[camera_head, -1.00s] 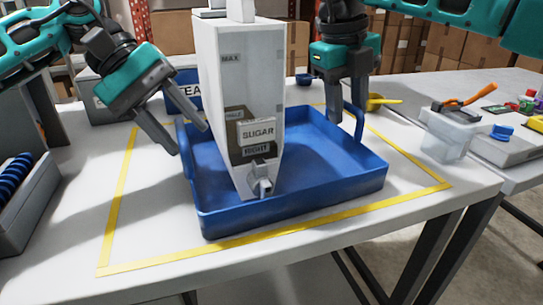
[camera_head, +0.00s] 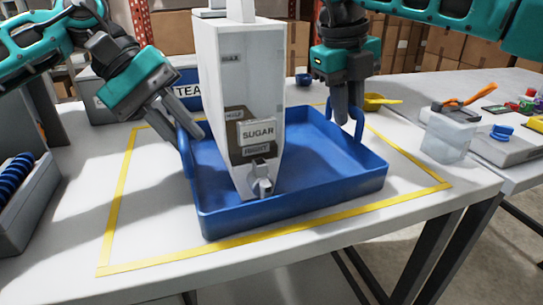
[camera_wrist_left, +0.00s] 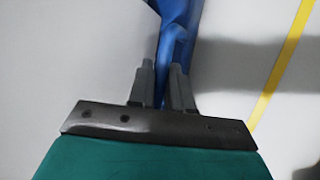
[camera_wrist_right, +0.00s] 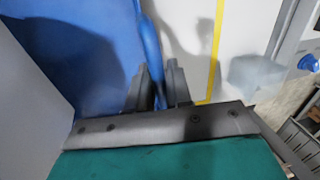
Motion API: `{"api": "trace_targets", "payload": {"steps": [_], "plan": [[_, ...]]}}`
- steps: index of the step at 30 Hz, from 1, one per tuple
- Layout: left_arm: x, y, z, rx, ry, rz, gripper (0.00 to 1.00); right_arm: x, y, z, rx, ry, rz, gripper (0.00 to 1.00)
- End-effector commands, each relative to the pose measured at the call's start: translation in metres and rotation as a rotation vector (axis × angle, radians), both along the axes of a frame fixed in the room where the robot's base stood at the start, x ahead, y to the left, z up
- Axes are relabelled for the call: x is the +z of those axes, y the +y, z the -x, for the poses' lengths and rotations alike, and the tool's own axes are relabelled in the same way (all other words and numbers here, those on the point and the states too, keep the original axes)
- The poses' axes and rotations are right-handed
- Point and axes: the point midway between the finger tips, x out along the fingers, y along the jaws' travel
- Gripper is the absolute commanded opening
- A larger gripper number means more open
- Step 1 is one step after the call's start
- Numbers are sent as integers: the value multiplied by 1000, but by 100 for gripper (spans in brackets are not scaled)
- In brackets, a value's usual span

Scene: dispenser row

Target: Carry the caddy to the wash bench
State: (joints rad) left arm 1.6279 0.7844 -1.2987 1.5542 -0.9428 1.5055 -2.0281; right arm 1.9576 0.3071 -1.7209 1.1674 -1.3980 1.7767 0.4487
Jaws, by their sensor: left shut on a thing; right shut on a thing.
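The blue caddy (camera_head: 330,190) is a shallow tray with a raised handle at each side, resting on the white table inside a yellow tape outline. A tall white sugar dispenser (camera_head: 235,80) with a SUGAR label and a small tap stands in it. My left gripper (camera_head: 190,130) is shut on the caddy's left handle (camera_head: 184,150); that handle runs between the fingers in the left wrist view (camera_wrist_left: 168,85). My right gripper (camera_head: 343,112) is shut on the right handle (camera_head: 358,122), which also shows between the fingers in the right wrist view (camera_wrist_right: 152,55).
Yellow tape (camera_head: 116,200) borders the caddy's spot. A TEA-labelled blue thing (camera_head: 188,88) is behind. A yellow scoop (camera_head: 380,102), a clear tub (camera_head: 447,138) and a grey tray of small coloured items (camera_head: 505,148) are to the right. A grey bin (camera_head: 25,205) is at left.

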Motion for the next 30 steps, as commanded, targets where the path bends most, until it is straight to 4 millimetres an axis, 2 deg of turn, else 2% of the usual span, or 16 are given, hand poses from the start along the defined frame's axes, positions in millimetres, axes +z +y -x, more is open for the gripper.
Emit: {"api": "trace_targets", "payload": {"steps": [16, 30], "plan": [[7, 0, 0, 1, -2, 3, 0, 7, 0, 0, 0, -3, -1, 0], [45, 0, 0, 1, -2, 3, 0, 44, 0, 0, 0, -3, 0, 0]]}}
